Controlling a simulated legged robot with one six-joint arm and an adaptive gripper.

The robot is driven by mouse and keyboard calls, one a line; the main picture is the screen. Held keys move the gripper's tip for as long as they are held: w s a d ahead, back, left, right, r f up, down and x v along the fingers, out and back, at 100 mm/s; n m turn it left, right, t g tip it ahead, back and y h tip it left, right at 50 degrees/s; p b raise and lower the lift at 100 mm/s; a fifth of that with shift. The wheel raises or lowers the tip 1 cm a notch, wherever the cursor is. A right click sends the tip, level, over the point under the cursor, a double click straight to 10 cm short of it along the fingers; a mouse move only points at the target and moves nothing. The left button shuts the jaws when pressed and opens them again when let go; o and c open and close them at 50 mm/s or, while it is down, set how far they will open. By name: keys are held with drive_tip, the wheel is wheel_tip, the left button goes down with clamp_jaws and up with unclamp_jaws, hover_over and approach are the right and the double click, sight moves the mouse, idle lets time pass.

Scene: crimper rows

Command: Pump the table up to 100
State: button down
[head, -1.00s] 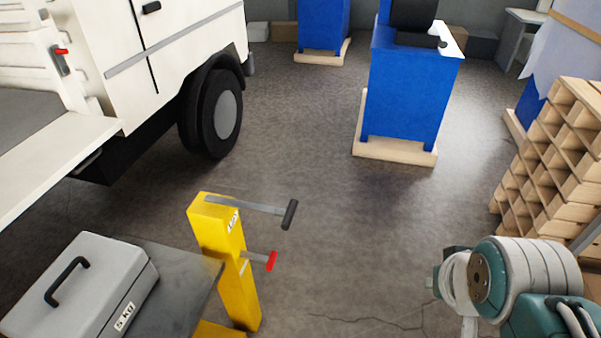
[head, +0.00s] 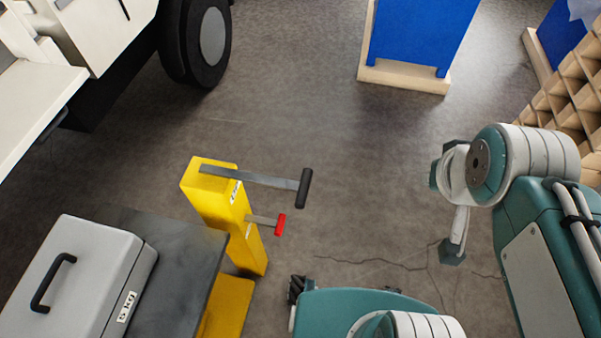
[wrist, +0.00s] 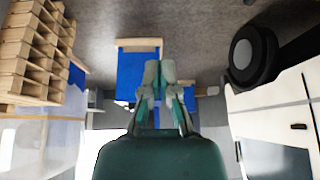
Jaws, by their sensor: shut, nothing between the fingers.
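The lift table has a yellow post (head: 215,200) and a dark grey top (head: 180,262), at the lower left of the head view. A long grey lever with a black grip (head: 304,188) sticks out to the right from the post's top. A shorter lever with a red grip (head: 281,224) sits below it. A grey case marked 5 kg (head: 75,270) lies on the table top. My gripper (wrist: 160,68) shows in the wrist view with its fingers together and empty, apart from the levers. I cannot make out its fingers in the head view. No height reading is legible.
A white truck (head: 105,35) with a black wheel (head: 205,45) stands at the upper left. A blue cabinet (head: 420,40) stands on a pale wooden base (head: 400,75). The wrist picture is upside down.

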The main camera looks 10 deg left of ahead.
drive_tip(key=n, duration=0.1)
drive_tip(key=n+g+h, duration=0.2)
drive_tip(key=n+g, duration=0.4)
drive_tip(key=n, duration=2.8)
hover_over(302, 185)
drive_tip(key=a, duration=0.3)
drive_tip(key=f, duration=0.5)
drive_tip(key=shift+w+d, duration=0.1)
drive_tip(key=shift+d, duration=0.15)
drive_tip(key=f, duration=0.4)
drive_tip(key=d+f, duration=0.1)
drive_tip(key=f, duration=0.4)
drive_tip(key=d+f, duration=0.1)
drive_tip(key=f, duration=0.3)
drive_tip(key=shift+d+f, duration=0.1)
drive_tip(key=shift+f, duration=0.3)
